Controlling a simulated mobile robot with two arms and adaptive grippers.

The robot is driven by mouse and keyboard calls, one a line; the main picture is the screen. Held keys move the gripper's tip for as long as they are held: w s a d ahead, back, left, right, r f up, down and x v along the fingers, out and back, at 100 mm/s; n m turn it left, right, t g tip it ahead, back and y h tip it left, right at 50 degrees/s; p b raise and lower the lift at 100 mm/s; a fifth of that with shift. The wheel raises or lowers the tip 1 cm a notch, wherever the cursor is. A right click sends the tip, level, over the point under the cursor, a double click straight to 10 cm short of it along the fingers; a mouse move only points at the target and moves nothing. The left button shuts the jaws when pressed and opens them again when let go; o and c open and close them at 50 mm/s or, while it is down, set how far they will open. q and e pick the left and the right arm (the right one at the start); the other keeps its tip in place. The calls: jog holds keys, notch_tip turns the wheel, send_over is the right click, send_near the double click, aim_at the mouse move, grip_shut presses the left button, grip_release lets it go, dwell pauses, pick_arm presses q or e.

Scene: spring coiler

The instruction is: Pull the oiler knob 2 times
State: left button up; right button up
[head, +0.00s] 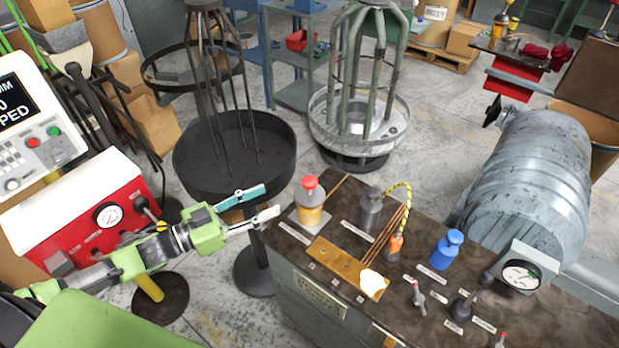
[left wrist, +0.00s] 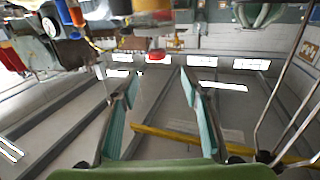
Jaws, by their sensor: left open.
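The oiler (head: 310,208) is an amber jar with a red knob (head: 310,183) on top. It stands upright at the back left corner of the bench. My left gripper (head: 268,203) is open, its two teal-and-grey fingers spread, just left of the oiler. In the left wrist view, which looks upside down, the red knob (left wrist: 157,54) shows beyond the gap between the fingertips (left wrist: 160,80). The fingers appear apart from the knob, and nothing is between them. My right gripper is not in view.
A black round stand (head: 235,165) is behind my left gripper. A red machine box (head: 85,220) is at left.

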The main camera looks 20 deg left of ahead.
aim_at(310, 179)
pick_arm(q)
jog(key=shift+m+h, duration=0.3)
jog(key=shift+h, duration=0.2)
jog(key=p+x, duration=0.1)
jog(key=x, duration=0.3)
jog(key=p+x, duration=0.1)
jog(key=x, duration=0.3)
jog(key=r+p+x, duration=0.1)
jog(key=x, duration=0.4)
jog(key=shift+d, duration=0.15)
